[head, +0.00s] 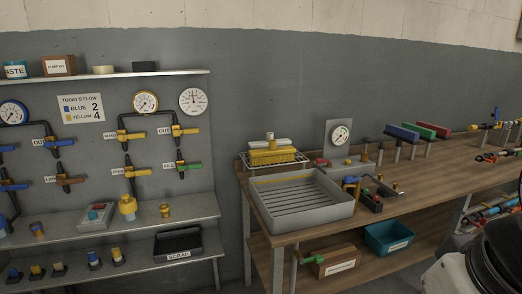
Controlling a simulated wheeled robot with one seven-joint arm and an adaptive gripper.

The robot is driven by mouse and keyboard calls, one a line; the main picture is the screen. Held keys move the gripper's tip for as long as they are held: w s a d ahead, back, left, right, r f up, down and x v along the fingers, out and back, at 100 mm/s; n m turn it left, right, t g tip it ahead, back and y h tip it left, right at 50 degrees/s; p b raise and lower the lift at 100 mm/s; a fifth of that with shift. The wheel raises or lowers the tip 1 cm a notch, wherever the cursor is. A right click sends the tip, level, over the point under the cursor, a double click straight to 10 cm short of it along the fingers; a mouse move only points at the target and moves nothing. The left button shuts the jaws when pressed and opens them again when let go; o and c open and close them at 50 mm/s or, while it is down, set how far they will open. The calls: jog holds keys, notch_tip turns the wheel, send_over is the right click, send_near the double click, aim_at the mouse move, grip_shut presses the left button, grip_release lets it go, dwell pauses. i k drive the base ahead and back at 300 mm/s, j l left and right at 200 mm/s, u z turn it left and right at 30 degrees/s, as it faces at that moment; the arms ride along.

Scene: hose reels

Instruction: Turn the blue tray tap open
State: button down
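A wide grey tray (345,208) with a ribbed floor sits on the left end of the wooden workbench. A small blue part (350,181) shows at the tray's right edge, beside a dark holder with small fittings; I cannot tell whether it is a tap handle. On the wall panel at left, blue-handled valves (60,142) sit on dark pipes, partly cut off by the picture's edge. I cannot tell which blue part is the tray tap. Parts of my arm show at the lower right; my gripper's fingers are not in view.
A brown box (338,262) and a teal bin (389,240) stand on the lower shelf. A black scrap bin (178,245) sits on the panel's shelf. Tools crowd the bench's right end.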

aim_at(349, 178)
jog(key=i+l+z, duration=0.25)
jog(key=i, duration=0.2)
jog(key=i+l+z, duration=0.1)
jog(key=i+z, duration=0.2)
jog(key=i, duration=0.2)
